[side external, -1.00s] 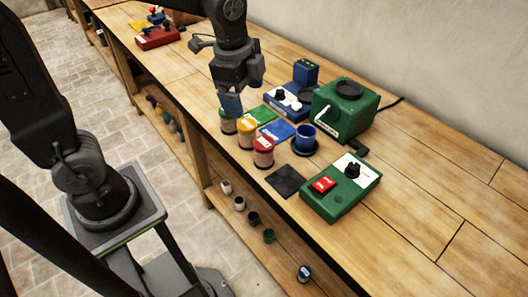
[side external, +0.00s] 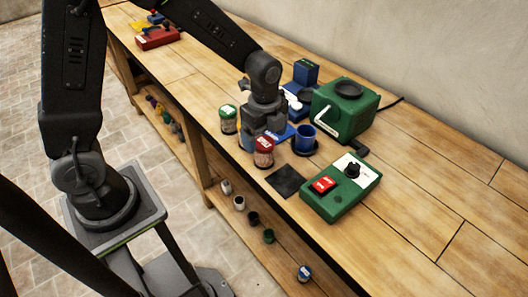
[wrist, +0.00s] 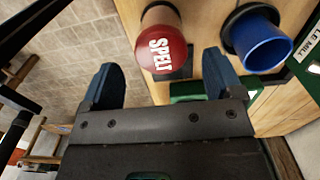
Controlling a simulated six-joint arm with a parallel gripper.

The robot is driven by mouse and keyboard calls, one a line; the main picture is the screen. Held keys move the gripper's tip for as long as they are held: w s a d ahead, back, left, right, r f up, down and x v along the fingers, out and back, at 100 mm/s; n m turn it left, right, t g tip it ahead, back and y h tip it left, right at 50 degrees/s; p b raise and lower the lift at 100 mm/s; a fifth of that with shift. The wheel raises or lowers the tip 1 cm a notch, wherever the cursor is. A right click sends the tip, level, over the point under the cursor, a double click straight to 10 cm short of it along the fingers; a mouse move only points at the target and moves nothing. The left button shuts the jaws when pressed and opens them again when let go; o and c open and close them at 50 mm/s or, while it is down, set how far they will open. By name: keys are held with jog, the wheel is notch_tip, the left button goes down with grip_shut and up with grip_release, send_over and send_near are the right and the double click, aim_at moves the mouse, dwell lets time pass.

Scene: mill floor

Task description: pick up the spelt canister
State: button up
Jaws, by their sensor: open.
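The spelt canister (side external: 263,157) has a red lid and a clear body and stands upright near the bench's front edge. In the wrist view its red lid marked SPELT (wrist: 163,47) lies just beyond the space between my blue fingertips. My gripper (side external: 265,137) is low over the bench, right behind the canister in the side view. In the wrist view my gripper (wrist: 159,64) is open, its fingers spread wider than the lid and nothing held. Whether a finger touches the canister cannot be told.
A green-lidded canister (side external: 228,118) stands to the left. A blue cup (side external: 305,137) on a dark saucer stands close right, with the green mill (side external: 345,108) behind. A dark square mat (side external: 285,181) and green switch box (side external: 341,189) lie in front right.

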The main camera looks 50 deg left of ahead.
aim_at(264, 142)
jog(key=f, duration=0.5)
jog(key=shift+w+a, duration=0.1)
jog(key=shift+a, duration=0.15)
jog(key=c, duration=1.1)
jog(key=shift+c, duration=0.2)
